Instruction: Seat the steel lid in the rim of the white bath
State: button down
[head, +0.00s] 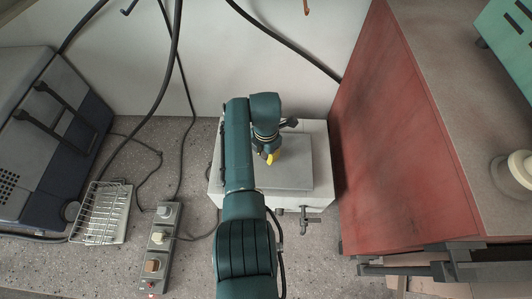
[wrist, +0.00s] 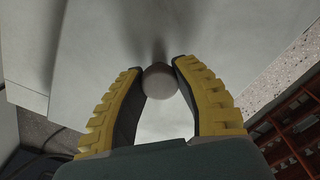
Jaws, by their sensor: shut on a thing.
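The white bath (head: 322,150) stands on the bench in the head view, a box with a drain tap on its front. The grey steel lid (head: 295,177) lies over its top, with its left part hidden behind my arm. My gripper (head: 271,157) is above the lid. In the wrist view, my gripper (wrist: 158,74) has its two yellow-backed fingers shut on the lid's round knob (wrist: 159,81), one on each side. The lid's grey surface (wrist: 105,40) spreads beyond the knob. I cannot tell whether the lid sits inside the rim or just above it.
A red panel (head: 385,140) stands close on the bath's right. On the left are a wire rack (head: 100,213), a strip of switch boxes (head: 158,240) and a blue-grey machine (head: 45,140). Black cables hang behind. Speckled bench is clear in front of the bath.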

jog(key=shift+f, duration=0.1)
jog(key=shift+f+b, duration=0.4)
jog(key=shift+b, duration=0.1)
jog(key=shift+c, duration=0.7)
grip_release()
notch_tip(320, 180, up, 9)
jog(key=p, duration=0.8)
jog(key=shift+r, duration=0.1)
